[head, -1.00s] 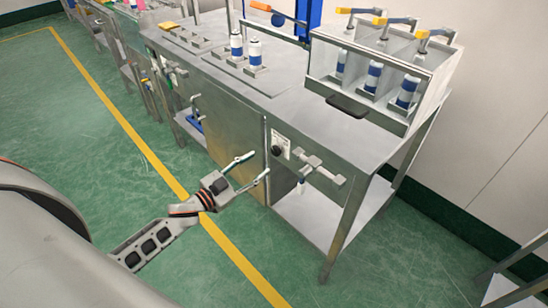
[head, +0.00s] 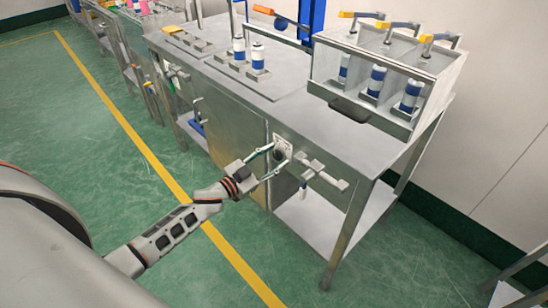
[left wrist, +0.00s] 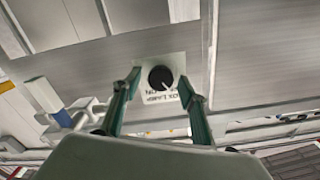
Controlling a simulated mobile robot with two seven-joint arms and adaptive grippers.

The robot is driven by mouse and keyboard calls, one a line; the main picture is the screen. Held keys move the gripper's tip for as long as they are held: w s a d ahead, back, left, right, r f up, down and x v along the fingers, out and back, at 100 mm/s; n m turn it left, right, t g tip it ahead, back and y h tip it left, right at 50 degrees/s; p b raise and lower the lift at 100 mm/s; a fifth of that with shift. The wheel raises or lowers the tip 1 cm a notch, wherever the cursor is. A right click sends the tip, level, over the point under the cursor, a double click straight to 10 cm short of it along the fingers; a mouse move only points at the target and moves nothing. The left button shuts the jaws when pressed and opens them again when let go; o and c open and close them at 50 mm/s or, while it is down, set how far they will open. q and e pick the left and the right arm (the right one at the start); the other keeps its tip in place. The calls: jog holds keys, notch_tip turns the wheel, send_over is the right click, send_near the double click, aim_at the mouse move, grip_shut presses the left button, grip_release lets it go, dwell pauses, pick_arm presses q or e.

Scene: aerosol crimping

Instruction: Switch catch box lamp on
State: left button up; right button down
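The lamp switch is a round black knob (left wrist: 161,77) on a white label plate (head: 283,147) with lettering, on the front of the steel workbench. In the left wrist view the knob sits between my left gripper's fingers, with a light pointer mark toward its lower right. My left gripper (head: 273,163) is open, its two fingers spread either side of the knob. I cannot tell whether they reach as far as the knob; no finger touches it in view. The catch box (head: 330,68) is a clear-fronted box on the right of the bench with several white and blue cans inside. My right gripper is not in view.
A grey valve-like fitting (head: 322,174) sticks out of the bench front just right of the switch. White and blue cans (head: 257,60) stand on the bench top. A black handle (head: 349,109) juts from the catch box. The green floor in front is open.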

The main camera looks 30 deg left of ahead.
pick_arm(q)
jog(key=c, duration=1)
jog(key=shift+c, duration=0.2)
jog(key=shift+m, duration=0.3)
jog(key=shift+f+m, duration=0.1)
jog(key=shift+m, duration=0.5)
jog(key=m, duration=0.4)
jog(key=shift+f+b, duration=0.1)
jog(key=shift+b, duration=0.3)
jog(key=m, duration=0.3)
jog(key=shift+s+m+b, duration=0.1)
jog(key=shift+m+b, duration=0.2)
jog(key=shift+b, duration=0.1)
jog(key=shift+d+m, duration=0.1)
jog(key=shift+m, duration=1.1)
jog(key=shift+b, duration=0.3)
jog(key=o, duration=1.1)
